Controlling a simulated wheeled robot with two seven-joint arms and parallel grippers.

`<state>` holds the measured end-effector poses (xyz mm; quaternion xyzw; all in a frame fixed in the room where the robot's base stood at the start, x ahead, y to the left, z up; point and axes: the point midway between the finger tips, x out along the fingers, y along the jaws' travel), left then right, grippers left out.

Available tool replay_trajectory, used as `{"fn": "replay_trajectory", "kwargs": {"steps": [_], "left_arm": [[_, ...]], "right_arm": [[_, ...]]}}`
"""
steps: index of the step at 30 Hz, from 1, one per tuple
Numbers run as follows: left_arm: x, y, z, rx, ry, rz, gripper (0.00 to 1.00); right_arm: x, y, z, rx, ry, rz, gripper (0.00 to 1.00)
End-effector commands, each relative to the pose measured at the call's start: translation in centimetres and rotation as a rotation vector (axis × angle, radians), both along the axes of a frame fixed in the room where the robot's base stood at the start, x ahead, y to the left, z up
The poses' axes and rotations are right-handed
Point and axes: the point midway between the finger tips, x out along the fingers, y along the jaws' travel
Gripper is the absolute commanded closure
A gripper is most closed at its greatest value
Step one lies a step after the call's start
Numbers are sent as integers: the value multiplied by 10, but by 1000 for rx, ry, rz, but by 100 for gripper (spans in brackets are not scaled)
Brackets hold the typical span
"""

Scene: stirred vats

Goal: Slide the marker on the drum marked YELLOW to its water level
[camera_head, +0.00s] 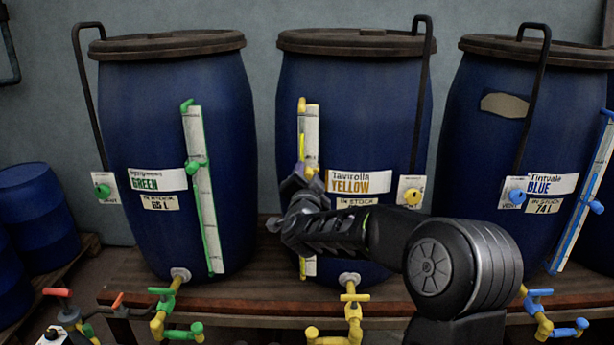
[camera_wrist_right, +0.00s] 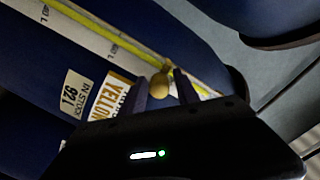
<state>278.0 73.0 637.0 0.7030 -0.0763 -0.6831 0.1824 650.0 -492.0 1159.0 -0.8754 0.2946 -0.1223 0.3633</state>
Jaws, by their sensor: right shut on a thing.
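The drum marked YELLOW (camera_head: 355,108) is the middle one of the blue drums, with its label (camera_head: 360,182) on the front. Its white level strip (camera_head: 312,125) with a yellow tube stands upright at the drum's left side. My right gripper (camera_head: 304,178) is at that strip, beside the label, and hides the strip's middle. In the right wrist view the jaws (camera_wrist_right: 162,88) are shut on the round yellow marker (camera_wrist_right: 159,83), which sits on the yellow tube (camera_wrist_right: 120,37). My left gripper is not in view.
The GREEN drum (camera_head: 170,110) stands to the left and the BLUE drum (camera_head: 530,125) to the right, on a wooden bench (camera_head: 250,290). Yellow taps (camera_head: 352,312) stick out in front below. A black rod (camera_head: 424,90) with a yellow knob (camera_head: 412,196) hangs at the middle drum's right.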

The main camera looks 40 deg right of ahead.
Motion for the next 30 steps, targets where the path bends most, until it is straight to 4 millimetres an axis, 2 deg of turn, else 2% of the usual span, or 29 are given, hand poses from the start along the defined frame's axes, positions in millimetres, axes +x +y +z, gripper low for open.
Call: {"fn": "replay_trajectory", "kwargs": {"steps": [4,20,23,30], "left_arm": [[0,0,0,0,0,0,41],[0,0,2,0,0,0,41],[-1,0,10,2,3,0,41],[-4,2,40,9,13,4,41]], "right_arm": [[0,-1,-1,-2,2,-1,100],[-1,-1,2,-5,4,-1,100],[-1,-1,17,-6,2,-2,100],[-1,-1,76,-7,0,-3,100]]}}
